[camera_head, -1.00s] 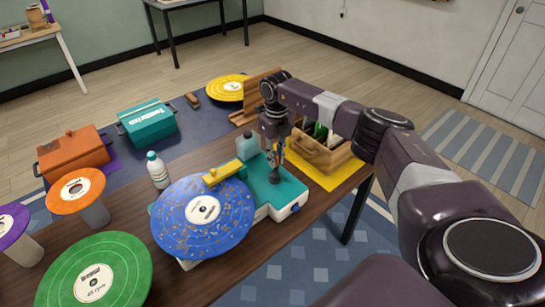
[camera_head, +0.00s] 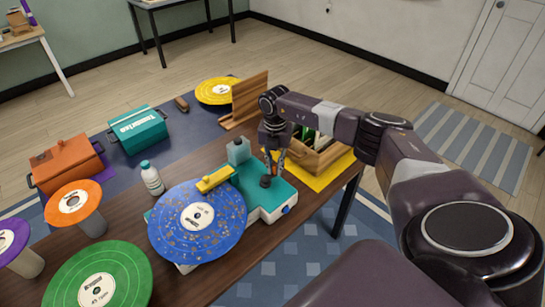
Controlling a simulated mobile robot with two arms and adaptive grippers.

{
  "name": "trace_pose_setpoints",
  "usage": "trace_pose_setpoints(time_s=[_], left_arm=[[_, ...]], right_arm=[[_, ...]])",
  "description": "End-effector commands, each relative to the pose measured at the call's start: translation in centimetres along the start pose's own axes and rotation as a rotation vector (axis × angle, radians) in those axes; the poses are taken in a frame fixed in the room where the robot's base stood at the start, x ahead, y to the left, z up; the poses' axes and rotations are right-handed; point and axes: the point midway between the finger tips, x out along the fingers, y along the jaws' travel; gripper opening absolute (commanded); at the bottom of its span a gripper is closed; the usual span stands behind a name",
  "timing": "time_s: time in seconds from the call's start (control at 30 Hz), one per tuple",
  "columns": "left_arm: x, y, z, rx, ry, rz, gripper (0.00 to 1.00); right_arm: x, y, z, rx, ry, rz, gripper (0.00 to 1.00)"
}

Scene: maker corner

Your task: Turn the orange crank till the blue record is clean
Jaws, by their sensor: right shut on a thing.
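The blue record (camera_head: 172,222) lies flat on the teal and white cleaning machine (camera_head: 284,190), with many brown specks over its surface. A yellow arm (camera_head: 214,179) reaches over its edge. My right gripper (camera_head: 272,170) points down over the machine's right part. It is shut at a dark upright knob (camera_head: 265,181) there, in the place of the crank's handle. The fingers and small size hide the grip, and I see no orange on the crank. My left gripper is not in view.
A green record (camera_head: 75,270), an orange record (camera_head: 90,203) and a purple one stand left. A white bottle (camera_head: 152,180) is beside the machine. A wooden crate (camera_head: 318,158) on a yellow mat stands close right of my gripper. Teal and orange boxes lie behind.

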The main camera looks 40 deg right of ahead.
Motion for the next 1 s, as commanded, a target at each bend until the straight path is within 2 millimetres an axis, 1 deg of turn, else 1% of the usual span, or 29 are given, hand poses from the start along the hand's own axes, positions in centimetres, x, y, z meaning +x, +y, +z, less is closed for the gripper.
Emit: trace_pose_setpoints(time_s=[0.03,0.1,0.4,0.67,1.0], left_arm=[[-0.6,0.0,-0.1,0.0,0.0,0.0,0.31],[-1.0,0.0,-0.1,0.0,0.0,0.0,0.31],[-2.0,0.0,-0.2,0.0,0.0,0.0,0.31],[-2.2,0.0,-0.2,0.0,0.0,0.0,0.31],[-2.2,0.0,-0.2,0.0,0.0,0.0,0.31]], right_arm=[[-0.3,-0.3,-0.1,0.035,0.0,-0.003,0.0],[-0.3,-0.4,-0.2,0.084,0.001,-0.003,0.0],[-0.1,-0.7,-0.7,0.228,0.0,-0.003,0.0],[0.0,-0.7,-0.8,0.273,0.0,-0.002,0.0],[0.0,-0.7,-0.9,0.274,0.001,-0.002,0.0]])
